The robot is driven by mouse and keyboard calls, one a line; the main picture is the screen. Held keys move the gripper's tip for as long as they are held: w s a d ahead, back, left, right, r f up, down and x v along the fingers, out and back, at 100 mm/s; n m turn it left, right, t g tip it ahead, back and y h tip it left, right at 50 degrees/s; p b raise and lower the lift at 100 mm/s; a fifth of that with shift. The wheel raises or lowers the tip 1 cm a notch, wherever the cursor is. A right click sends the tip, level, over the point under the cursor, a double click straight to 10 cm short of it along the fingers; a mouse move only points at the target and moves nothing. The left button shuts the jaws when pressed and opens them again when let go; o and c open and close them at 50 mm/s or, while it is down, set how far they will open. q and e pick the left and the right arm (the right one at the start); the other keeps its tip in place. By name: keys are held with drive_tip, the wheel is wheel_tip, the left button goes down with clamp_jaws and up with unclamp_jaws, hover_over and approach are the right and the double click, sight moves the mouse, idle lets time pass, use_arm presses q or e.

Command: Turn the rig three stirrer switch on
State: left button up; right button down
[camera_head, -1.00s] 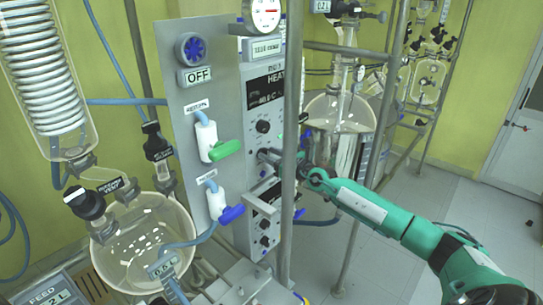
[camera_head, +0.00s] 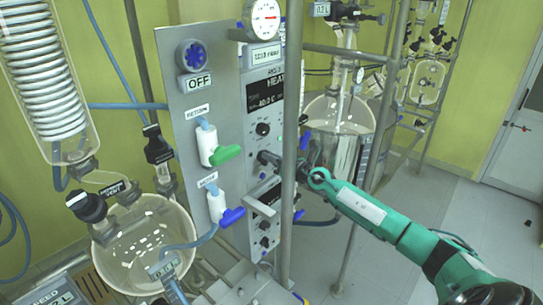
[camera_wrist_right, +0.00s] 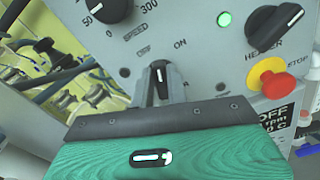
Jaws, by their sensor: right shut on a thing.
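The stirrer switch (camera_wrist_right: 160,72) is a small dark knob with a white mark in the right wrist view. Its mark points nearly straight up, to the left of the ON label (camera_wrist_right: 180,43). My right gripper (camera_wrist_right: 161,90) is shut on this switch at the front of the panel. I cannot read the rig number clearly. My left gripper is not in view.
A speed dial (camera_wrist_right: 97,10), a lit green lamp (camera_wrist_right: 225,19), a heater knob (camera_wrist_right: 275,27) and a red stop button (camera_wrist_right: 277,85) are near the switch. The vertical steel post (camera_head: 289,130) stands close to my right arm. Glass vessels (camera_head: 143,243) stand left of the panel.

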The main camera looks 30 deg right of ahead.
drive_tip(key=shift+w+d+f+m+p, duration=0.15)
drive_tip(key=shift+m+p, duration=0.55)
drive_tip(key=shift+m, duration=1.25)
drive_tip(key=shift+s+d+f+m+p, duration=0.15)
drive_tip(key=shift+m+p, duration=0.5)
drive_tip(key=shift+m, duration=1.3)
drive_tip(key=shift+w+m, duration=0.1)
drive_tip(key=shift+m, duration=0.2)
drive_tip(key=c, duration=1.4)
unclamp_jaws()
